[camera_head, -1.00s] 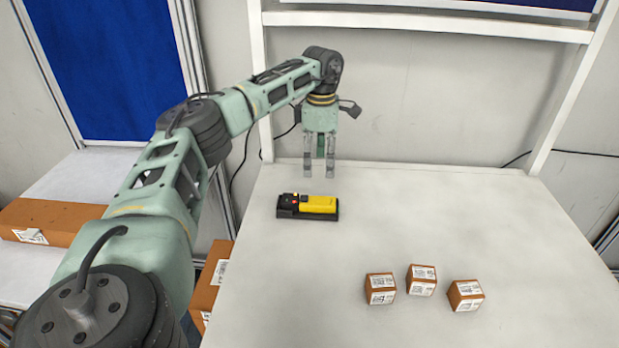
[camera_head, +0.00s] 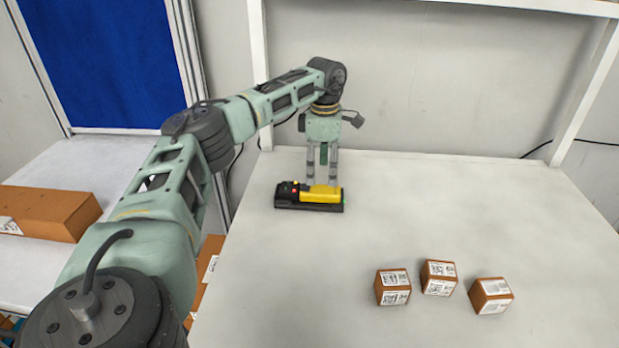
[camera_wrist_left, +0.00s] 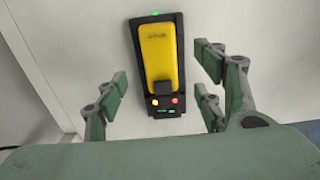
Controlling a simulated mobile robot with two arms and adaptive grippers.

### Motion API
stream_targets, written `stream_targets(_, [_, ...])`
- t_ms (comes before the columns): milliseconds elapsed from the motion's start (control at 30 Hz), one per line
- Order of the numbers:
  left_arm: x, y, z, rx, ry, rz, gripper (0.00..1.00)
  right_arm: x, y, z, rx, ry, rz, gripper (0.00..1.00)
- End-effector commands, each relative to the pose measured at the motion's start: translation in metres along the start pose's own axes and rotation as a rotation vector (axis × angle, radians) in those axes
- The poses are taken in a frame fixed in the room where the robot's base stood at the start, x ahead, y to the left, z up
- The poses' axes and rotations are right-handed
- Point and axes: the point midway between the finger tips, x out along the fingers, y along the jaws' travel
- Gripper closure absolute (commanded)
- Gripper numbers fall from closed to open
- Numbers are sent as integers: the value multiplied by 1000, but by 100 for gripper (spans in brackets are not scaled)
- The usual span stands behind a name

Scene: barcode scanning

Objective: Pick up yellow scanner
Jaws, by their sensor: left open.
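The yellow scanner (camera_head: 318,194) lies in a black cradle (camera_head: 290,204) on the white table, toward its back left. In the left wrist view the scanner (camera_wrist_left: 159,58) lies ahead of the open fingers, roughly in line with the gap between them. My left gripper (camera_head: 322,181) points down just behind the scanner in the head view; its fingertips are partly hidden by the scanner. In the left wrist view my left gripper (camera_wrist_left: 163,85) is open and empty, with its fingers spread to both sides of the scanner's lower end. My right gripper is not in view.
Several small brown boxes with labels, such as this one (camera_head: 439,277), stand at the front right of the table (camera_head: 420,210). A larger brown box (camera_head: 50,213) lies on a side surface at left. A white frame post (camera_head: 258,75) rises behind the table. The table's middle is clear.

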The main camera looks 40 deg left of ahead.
Motion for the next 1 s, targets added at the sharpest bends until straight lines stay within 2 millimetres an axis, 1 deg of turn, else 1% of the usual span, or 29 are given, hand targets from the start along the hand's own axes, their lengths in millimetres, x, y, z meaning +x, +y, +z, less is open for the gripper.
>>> stream_targets(233, [27,0,-4,-1,4,-3,38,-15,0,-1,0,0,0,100])
stream_targets(333, [42,0,-7,-1,4,-4,38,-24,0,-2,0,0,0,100])
stream_targets(400, [53,0,-6,-1,2,-3,38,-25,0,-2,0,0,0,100])
stream_targets(500, [63,0,-6,-1,1,-2,38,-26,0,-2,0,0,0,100])
stream_targets(767, [66,0,-6,0,0,0,38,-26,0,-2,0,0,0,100])
stream_targets(1000, [66,0,-6,0,0,0,58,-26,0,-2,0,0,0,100])
